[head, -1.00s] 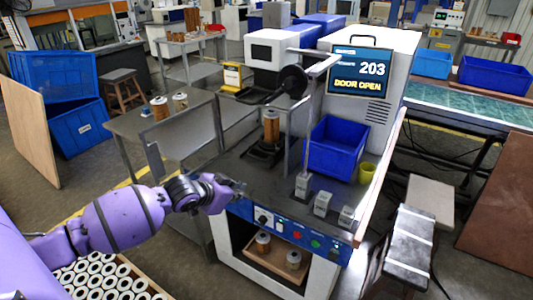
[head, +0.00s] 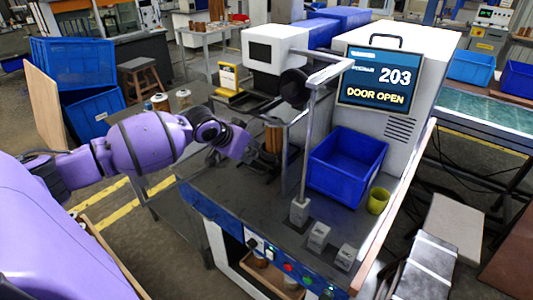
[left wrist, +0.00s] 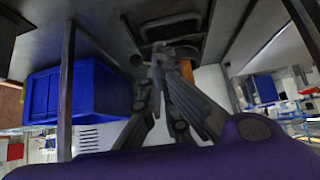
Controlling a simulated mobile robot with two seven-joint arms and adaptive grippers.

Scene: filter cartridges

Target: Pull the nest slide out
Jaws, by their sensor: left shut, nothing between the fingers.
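The nest slide (head: 287,158) is a dark piece on the bench top, under a brown filter cartridge (head: 273,137) that stands upright in it. My left gripper (head: 262,163) is beside the nest, at the cartridge's left and low down. Its fingers also show in the left wrist view (left wrist: 158,58), closed together with nothing between them. Part of the cartridge shows behind the fingers there (left wrist: 187,70). The gripper hides part of the slide, and I cannot tell whether the fingers touch it. My right gripper is not in view.
A blue bin (head: 330,185) and a yellow cup (head: 378,200) stand to the right. A grey post (head: 308,150) rises in front of the bin. Buttons line the front panel (head: 290,268). The bench's front left is bare.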

